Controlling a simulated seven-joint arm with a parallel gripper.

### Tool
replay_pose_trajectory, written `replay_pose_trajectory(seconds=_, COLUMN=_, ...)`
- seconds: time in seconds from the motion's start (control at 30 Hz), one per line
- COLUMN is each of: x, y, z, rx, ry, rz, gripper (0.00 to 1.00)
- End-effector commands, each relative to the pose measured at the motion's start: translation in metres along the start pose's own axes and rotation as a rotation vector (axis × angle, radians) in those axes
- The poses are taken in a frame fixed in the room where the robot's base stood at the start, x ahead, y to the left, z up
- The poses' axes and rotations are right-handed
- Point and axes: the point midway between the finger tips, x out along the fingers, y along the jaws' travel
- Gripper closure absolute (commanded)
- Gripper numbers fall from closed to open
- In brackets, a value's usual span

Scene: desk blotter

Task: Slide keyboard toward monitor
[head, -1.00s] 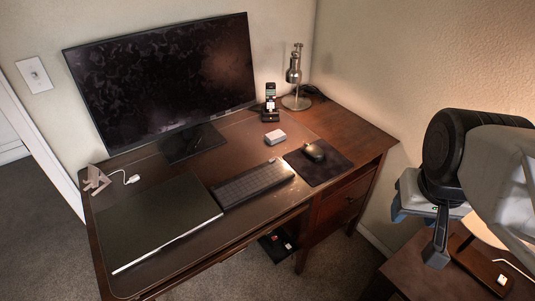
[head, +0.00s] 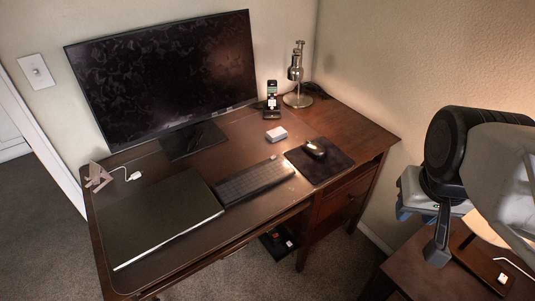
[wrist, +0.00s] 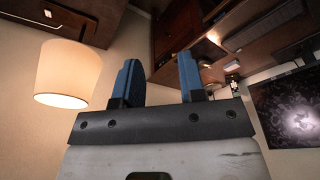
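The dark keyboard (head: 254,181) lies flat on the blotter near the front edge of the desk in the head view, between the laptop and the mouse pad. The black monitor (head: 165,80) stands behind it on a dark stand (head: 192,141), with bare blotter between stand and keyboard. The monitor also shows in the wrist view (wrist: 290,110). My gripper (wrist: 157,80) has two blue fingers spread apart with nothing between them. In the head view it is at the far right, well away from the desk and keyboard, partly hidden by my arm.
A closed laptop (head: 160,220) is left of the keyboard. A mouse (head: 314,150) on a pad (head: 325,166) is right of it. A small white box (head: 276,134), a phone on a stand (head: 271,100) and a metal lamp (head: 297,75) are behind. A lampshade (wrist: 68,73) shows near my gripper.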

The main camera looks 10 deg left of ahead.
Motion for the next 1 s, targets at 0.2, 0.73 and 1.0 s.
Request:
replay_pose_trajectory(seconds=0.2, x=0.007, y=0.001, z=-0.010, rx=-0.106, ry=0.020, rz=0.026, gripper=0.97)
replay_pose_trajectory(seconds=0.73, x=0.078, y=-0.023, z=-0.099, rx=-1.146, ry=0.167, rz=0.266, gripper=1.00)
replay_pose_trajectory(seconds=1.0, x=0.128, y=-0.066, z=-0.138, rx=-1.792, ry=0.238, rz=0.410, gripper=1.00)
